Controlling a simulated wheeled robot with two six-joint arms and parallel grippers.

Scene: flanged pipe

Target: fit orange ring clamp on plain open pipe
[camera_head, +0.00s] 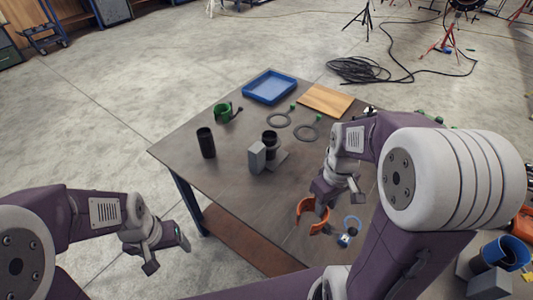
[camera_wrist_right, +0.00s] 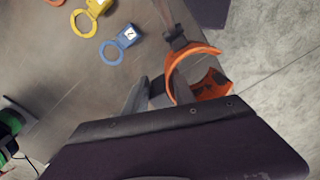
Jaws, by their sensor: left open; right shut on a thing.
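The orange ring clamp (camera_head: 303,208) is near the table's front right edge, its C-shaped ring open to one side. My right gripper (camera_head: 325,190) is shut on it. In the right wrist view the clamp (camera_wrist_right: 178,68) shows at the fingertips (camera_wrist_right: 155,92), with part of the jaws hidden by the gripper body. A plain black open pipe (camera_head: 206,143) stands upright on the left side of the table, well apart from the clamp. My left gripper (camera_head: 167,252) is open and empty, off the table at the front left.
A green clamp (camera_head: 222,112), blue tray (camera_head: 270,88), grey rings (camera_head: 278,120) and wooden board (camera_head: 326,100) lie behind. A blue tagged ring (camera_wrist_right: 120,45) is beside the orange clamp.

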